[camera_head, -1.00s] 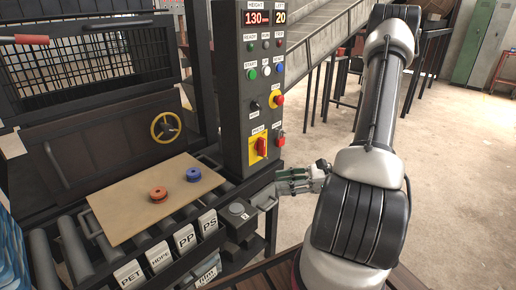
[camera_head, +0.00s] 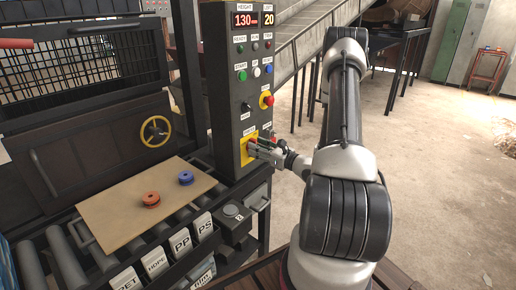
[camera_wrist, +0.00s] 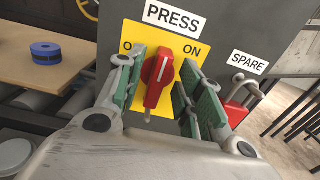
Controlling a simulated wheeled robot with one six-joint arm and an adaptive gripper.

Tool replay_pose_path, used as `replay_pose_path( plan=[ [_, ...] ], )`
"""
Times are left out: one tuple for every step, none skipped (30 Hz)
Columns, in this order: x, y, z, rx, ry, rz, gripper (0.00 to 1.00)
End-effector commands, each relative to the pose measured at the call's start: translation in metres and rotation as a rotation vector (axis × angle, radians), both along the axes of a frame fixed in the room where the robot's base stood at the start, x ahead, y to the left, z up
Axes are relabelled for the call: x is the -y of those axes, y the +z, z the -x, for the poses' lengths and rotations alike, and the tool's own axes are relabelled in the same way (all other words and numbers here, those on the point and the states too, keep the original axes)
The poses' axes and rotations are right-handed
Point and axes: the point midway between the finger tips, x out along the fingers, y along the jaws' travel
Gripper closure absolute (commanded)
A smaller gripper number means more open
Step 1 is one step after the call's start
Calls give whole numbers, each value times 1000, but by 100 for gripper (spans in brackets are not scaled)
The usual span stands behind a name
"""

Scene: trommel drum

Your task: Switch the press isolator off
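The press isolator (camera_wrist: 160,82) is a red rotary handle on a yellow plate (camera_wrist: 180,48), under a PRESS label, with O at upper left and ON at upper right. In the wrist view the handle stands near upright, its top leaning slightly right. My gripper (camera_wrist: 163,76) is open around it, with one green-padded finger on each side. A gap shows at the right; whether the left pad touches is unclear. In the head view my gripper (camera_head: 262,148) is at the lower panel front and hides most of the isolator.
A red padlock-like part (camera_wrist: 240,100) sits under the SPARE label, right of my fingers. Above the isolator on the panel (camera_head: 228,120) are a black selector (camera_head: 246,107) and a red emergency button (camera_head: 267,100). A board (camera_head: 120,215) carries an orange and a blue disc. Open floor lies right.

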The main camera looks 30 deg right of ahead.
Motion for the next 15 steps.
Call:
replay_pose_path(
  plan=[
    [-1, 0, -2, 0, 1, 1, 63],
    [-1, 0, -3, 0, 1, 1, 63],
    [-1, 0, -4, 0, 1, 0, 63],
    [-2, 0, -4, 0, 1, 0, 63],
    [-1, 0, -4, 0, 1, 0, 63],
    [-1, 0, -4, 0, 0, 0, 63],
    [-1, 0, -4, 0, 0, 0, 63],
    [-1, 0, -3, 0, 0, 0, 63],
    [-1, 0, -3, 0, 0, 0, 65],
    [-1, 0, -3, 0, 1, 0, 71],
    [-1, 0, -3, 0, 1, 0, 76],
    [-1, 0, -3, 0, 1, 0, 83],
    [-1, 0, -3, 0, 1, 0, 89],
    [-1, 0, -3, 0, 1, 0, 94],
    [-1, 0, -3, 0, 1, 0, 100]
  ],
)
